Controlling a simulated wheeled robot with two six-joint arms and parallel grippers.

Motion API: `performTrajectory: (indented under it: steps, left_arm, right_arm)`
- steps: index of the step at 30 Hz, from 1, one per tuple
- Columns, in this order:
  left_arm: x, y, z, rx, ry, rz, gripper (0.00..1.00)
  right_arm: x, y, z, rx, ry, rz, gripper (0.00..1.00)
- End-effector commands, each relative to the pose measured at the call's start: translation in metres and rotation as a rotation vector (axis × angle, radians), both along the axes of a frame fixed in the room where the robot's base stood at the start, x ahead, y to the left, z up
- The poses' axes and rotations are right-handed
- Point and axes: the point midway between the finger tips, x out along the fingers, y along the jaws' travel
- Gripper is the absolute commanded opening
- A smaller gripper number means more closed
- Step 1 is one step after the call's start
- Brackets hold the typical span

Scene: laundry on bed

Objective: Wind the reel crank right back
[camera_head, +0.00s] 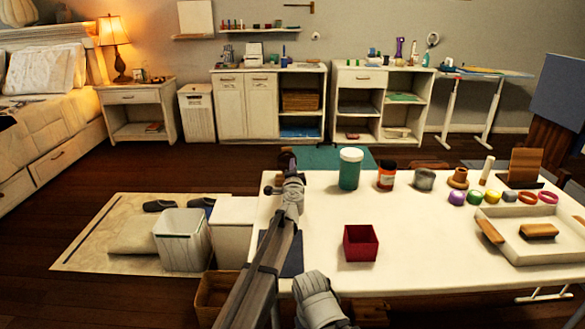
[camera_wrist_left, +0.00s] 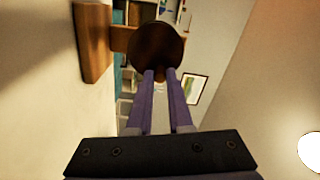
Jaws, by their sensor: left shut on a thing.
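In the left wrist view the reel shows as a dark brown round disc (camera_wrist_left: 155,42), joined by a short arm to a wooden block (camera_wrist_left: 93,42) on a pale surface. A small brown knob, which looks like the crank handle, sits between the tips of my left gripper (camera_wrist_left: 160,75). The two purple fingers are shut on it. In the head view my left gripper (camera_head: 286,164) is at the far left end of the white table, seen end-on. The reel is hidden or too small to tell there.
The white table (camera_head: 410,240) carries a red open box (camera_head: 361,243), a teal jar (camera_head: 350,168), an orange-brown jar (camera_head: 386,175) and a tray (camera_head: 510,235) with brown blocks. A white bin (camera_head: 182,240) stands on the floor at left. The table's middle is largely clear.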

Motion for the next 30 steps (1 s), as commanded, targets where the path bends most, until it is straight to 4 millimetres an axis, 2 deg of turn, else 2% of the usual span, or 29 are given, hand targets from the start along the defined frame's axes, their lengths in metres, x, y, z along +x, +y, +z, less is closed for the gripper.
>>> performTrajectory:
  steps: [12,28,29,30]
  left_arm:
    - [-0.0011,-0.0013,-0.0039,0.157,-0.006,0.000,0.00]
    - [-0.0004,-0.0009,-0.0036,0.177,-0.008,0.000,0.00]
    - [-0.0004,-0.0009,-0.0036,0.177,-0.008,0.000,0.21]
    - [-0.0003,-0.0009,-0.0036,0.177,-0.008,0.000,0.25]
  right_arm:
    - [0.0001,-0.0002,-0.0051,-0.001,0.000,0.000,0.84]
    - [0.0001,-0.0002,-0.0051,-0.001,0.000,0.000,0.84]
    - [0.0001,-0.0002,-0.0051,-0.001,0.000,0.000,0.84]
    - [0.0001,-0.0002,-0.0051,-0.001,0.000,0.000,0.84]
